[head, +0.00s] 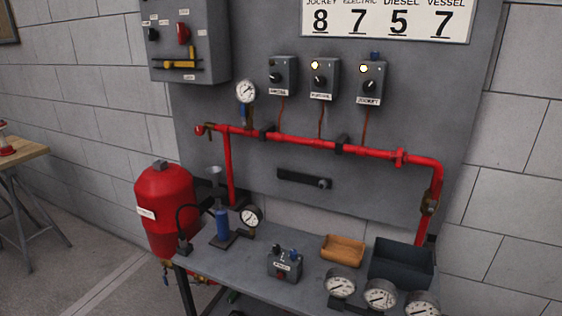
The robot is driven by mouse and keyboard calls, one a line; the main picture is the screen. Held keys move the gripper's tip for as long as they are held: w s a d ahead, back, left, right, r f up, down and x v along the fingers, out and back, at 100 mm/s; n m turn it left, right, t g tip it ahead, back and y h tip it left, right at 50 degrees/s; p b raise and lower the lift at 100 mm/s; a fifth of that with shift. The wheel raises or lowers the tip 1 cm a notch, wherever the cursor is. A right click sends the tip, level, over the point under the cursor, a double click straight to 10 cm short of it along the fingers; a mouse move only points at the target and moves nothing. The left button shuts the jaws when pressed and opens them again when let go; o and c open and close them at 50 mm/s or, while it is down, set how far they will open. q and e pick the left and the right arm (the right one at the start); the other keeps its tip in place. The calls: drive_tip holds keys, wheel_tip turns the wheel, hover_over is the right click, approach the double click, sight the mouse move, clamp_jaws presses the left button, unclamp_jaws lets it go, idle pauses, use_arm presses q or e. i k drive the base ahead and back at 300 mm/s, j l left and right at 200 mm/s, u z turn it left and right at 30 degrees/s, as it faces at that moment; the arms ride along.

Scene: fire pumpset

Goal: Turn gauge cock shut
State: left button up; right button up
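A round white pressure gauge (246,90) stands above the red pipe (300,141) on the grey panel. Just below it is a small gauge cock (244,115) with what looks like a blue handle hanging down along the brass stem. It is too small to tell its exact setting. Another brass fitting (206,127) sits at the pipe's left end. Neither of my grippers shows in the head view.
A grey bench (222,258) stands below, bearing a blue hand pump (222,222), a small grey control box (285,265), an orange tray (343,250), a dark bin (402,264) and several gauges. A red tank (165,205) stands left. Switch boxes (323,78) are on the panel.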

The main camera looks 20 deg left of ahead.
sight(242, 108)
drive_tip(key=u, duration=0.85)
drive_tip(key=i+l, duration=0.15)
drive_tip(key=i, duration=0.2)
drive_tip(key=i+l+u, duration=0.15)
drive_tip(key=i, duration=0.2)
drive_tip(key=i+l, duration=0.1)
drive_tip(key=i, duration=0.3)
